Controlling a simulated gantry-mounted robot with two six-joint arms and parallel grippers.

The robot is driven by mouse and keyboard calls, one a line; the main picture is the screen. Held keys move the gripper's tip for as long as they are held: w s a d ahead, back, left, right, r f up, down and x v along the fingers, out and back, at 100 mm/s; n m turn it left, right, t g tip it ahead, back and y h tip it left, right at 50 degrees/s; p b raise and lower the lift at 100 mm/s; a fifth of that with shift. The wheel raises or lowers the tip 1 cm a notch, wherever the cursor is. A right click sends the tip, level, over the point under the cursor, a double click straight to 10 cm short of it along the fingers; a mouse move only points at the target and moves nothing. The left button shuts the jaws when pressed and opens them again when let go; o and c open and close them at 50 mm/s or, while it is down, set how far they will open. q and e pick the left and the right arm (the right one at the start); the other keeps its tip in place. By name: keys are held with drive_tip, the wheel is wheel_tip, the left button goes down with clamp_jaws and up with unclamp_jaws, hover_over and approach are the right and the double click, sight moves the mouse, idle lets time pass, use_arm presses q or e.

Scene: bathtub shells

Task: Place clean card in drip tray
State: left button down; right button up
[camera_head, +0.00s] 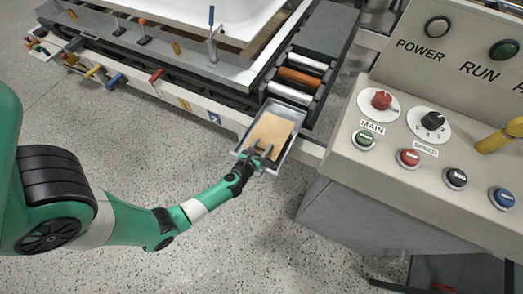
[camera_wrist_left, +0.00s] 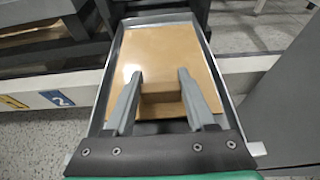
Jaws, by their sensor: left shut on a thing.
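A tan card (camera_head: 272,130) lies flat inside the outline of a shallow grey metal drip tray (camera_head: 243,126). In the left wrist view the card (camera_wrist_left: 165,52) fills most of the tray (camera_wrist_left: 215,68), whose raised rim runs around it. My left gripper (camera_head: 262,152) is over the tray's near end. In the left wrist view its two fingers (camera_wrist_left: 160,82) are closed on a small brown block on the card's near part. I cannot tell whether the card touches the tray floor. My right gripper is not in view.
A control panel (camera_head: 430,110) with knobs and buttons stands close on the right. Metal and orange rollers (camera_head: 298,80) lie just behind the tray. A white tub shell (camera_head: 215,15) sits on the frame at the back. Speckled floor (camera_head: 130,140) is open at the left.

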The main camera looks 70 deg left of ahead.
sight(259, 152)
use_arm(q)
drive_tip(key=f+b, duration=0.4)
drive_tip(key=shift+a, duration=0.25)
drive_tip(key=shift+s+r, duration=0.1)
drive_tip(key=shift+r, duration=0.1)
drive_tip(key=c, duration=0.7)
unclamp_jaws()
drive_tip(key=shift+f, duration=0.15)
drive_tip(key=o, duration=0.5)
drive_tip(key=shift+r+p, duration=0.3)
drive_tip(key=shift+p, duration=0.05)
drive_tip(key=p+v, duration=0.4)
drive_tip(key=v, duration=0.8)
